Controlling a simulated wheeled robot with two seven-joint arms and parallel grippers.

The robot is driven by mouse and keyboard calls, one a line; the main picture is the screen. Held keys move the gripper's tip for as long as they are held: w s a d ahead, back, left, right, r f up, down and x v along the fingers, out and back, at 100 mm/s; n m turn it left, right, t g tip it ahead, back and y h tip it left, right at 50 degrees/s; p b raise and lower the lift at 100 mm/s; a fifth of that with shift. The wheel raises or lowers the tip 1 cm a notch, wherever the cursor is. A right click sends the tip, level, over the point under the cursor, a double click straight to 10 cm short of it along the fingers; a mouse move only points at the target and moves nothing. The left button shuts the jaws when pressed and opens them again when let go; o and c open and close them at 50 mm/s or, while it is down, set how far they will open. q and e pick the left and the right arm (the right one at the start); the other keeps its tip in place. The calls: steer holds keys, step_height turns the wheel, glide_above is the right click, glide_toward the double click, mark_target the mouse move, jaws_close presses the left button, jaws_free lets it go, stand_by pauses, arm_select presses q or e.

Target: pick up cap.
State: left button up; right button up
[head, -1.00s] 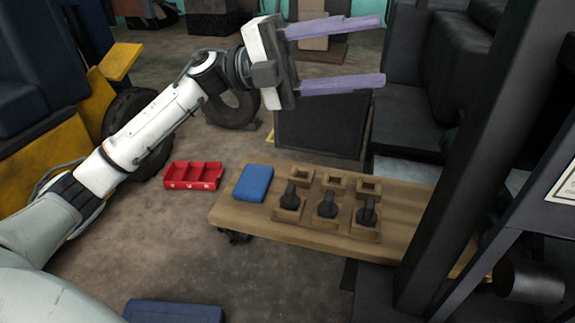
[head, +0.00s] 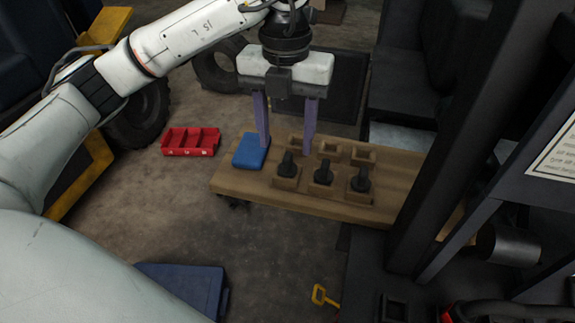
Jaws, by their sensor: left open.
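Three black caps stand in wooden sockets on a wooden board (head: 238,184): the left cap (head: 287,166), the middle cap (head: 323,174) and the right cap (head: 361,180). Each looks like a dark knob with a narrow upper part. My left gripper (head: 286,150) is open and empty, its two purple fingers pointing down. In the picture its fingertips lie just behind and above the left cap, one by the blue block and one by the back sockets. I cannot tell the exact height above the board. My right gripper is not in view.
A blue block (head: 250,151) lies at the board's left end. Empty sockets (head: 331,149) stand behind the caps. A red divided tray (head: 191,142) is on the floor to the left. A dark upright post (head: 455,150) stands on the right.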

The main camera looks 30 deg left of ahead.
mark_target(287, 156)
arm_select(q)
steer(key=shift+w+d+f+p, duration=0.1)
steer(key=shift+f+p, duration=0.4)
steer(key=shift+f, duration=2.15)
jaws_close()
